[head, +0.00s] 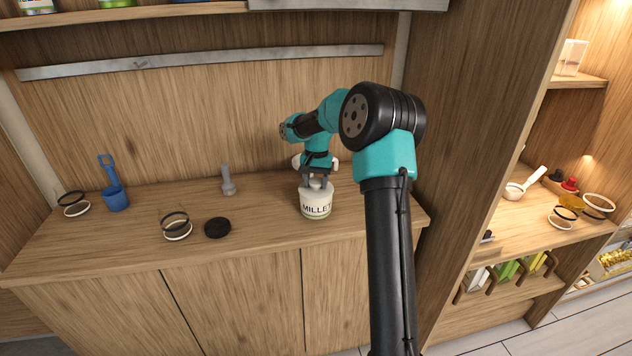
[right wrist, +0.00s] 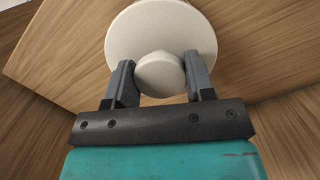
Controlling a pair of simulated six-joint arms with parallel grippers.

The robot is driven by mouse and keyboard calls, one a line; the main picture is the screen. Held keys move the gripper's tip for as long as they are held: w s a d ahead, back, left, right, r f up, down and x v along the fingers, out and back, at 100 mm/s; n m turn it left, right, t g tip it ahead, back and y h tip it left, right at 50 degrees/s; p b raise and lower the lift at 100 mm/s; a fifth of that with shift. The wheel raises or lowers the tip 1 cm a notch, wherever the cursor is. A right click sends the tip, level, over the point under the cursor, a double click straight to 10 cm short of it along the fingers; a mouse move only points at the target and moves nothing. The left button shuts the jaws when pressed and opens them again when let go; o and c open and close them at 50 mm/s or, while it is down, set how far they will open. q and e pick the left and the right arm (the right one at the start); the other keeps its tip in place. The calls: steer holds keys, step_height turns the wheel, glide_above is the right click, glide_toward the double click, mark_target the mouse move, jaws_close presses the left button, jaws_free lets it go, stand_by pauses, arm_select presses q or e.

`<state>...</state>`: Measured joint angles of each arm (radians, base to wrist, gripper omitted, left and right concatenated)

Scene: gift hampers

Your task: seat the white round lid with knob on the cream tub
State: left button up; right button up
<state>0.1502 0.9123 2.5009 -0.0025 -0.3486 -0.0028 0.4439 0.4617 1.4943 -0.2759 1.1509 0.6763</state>
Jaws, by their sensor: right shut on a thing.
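The cream tub (head: 315,210), labelled "MILLET", stands upright on the wooden counter near its right end. My right gripper (head: 315,183) is directly above it, pointing down, its fingers at the top of the tub. In the right wrist view, my right gripper (right wrist: 160,80) is shut on the knob of the white round lid (right wrist: 160,28), one finger on each side of the knob. The lid hides the tub in that view. In the head view the lid is at the tub's mouth; I cannot tell whether it sits flush. My left gripper is not in view.
On the counter stand a grey pestle-like piece (head: 228,182), a black disc (head: 217,228), ring-topped lids (head: 176,228) and a blue scoop (head: 115,198). A wooden panel (head: 475,120) rises to the right of the counter.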

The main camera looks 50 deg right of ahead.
steer(key=o, duration=1)
steer(key=shift+r, duration=0.1)
steer(key=r, duration=0.5)
steer(key=d+r, duration=0.1)
steer(key=r, duration=0.5)
steer(key=w+r, duration=0.1)
steer(key=r, duration=0.5)
steer(key=shift+d, duration=0.4)
